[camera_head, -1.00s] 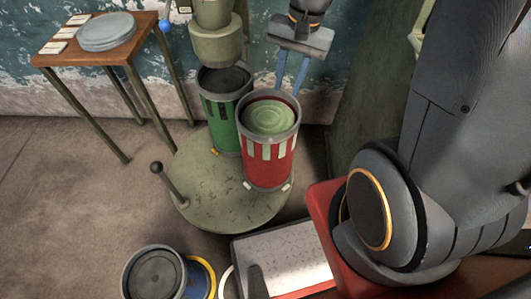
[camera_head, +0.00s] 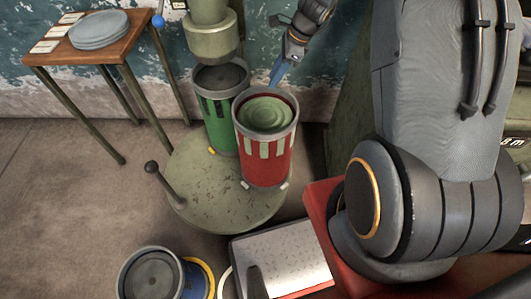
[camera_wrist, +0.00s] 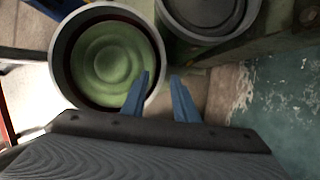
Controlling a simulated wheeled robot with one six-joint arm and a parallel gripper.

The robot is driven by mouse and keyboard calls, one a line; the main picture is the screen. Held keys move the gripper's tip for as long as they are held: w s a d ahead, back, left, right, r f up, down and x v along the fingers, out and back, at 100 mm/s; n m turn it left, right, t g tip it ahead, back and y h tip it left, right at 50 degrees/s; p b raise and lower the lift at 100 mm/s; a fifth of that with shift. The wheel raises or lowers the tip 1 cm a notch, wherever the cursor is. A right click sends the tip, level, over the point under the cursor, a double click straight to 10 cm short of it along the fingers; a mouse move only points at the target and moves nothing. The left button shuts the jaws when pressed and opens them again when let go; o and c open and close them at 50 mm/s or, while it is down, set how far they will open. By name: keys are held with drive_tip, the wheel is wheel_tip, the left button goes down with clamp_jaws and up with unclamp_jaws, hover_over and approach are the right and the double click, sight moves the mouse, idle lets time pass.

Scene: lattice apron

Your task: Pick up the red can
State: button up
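The red can (camera_head: 266,150) stands upright on a round green platform (camera_head: 225,205). It has a grey rim, pale vertical stripes and a pale green ringed top inside. In the wrist view the can's top (camera_wrist: 105,65) fills the upper left. My gripper (camera_head: 276,78) is just behind and above the can's far rim, with its blue fingers pointing down. In the wrist view the fingers (camera_wrist: 160,78) are apart; the left one overlaps the can's rim and the right one is outside it. Whether they touch the can cannot be told.
A green can (camera_head: 218,128) stands close behind and left of the red can, below a hanging green cylinder (camera_head: 212,38). A knobbed lever (camera_head: 163,182) rises at the platform's left. A wooden table (camera_head: 55,57) holds grey discs. A grey-rimmed bin (camera_head: 152,275) stands in front.

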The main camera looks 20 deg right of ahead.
drive_tip(key=shift+x, duration=2.4)
drive_tip(key=shift+a, duration=0.1)
clamp_jaws()
drive_tip(key=shift+w+r, duration=0.1)
drive_tip(key=shift+r, duration=0.05)
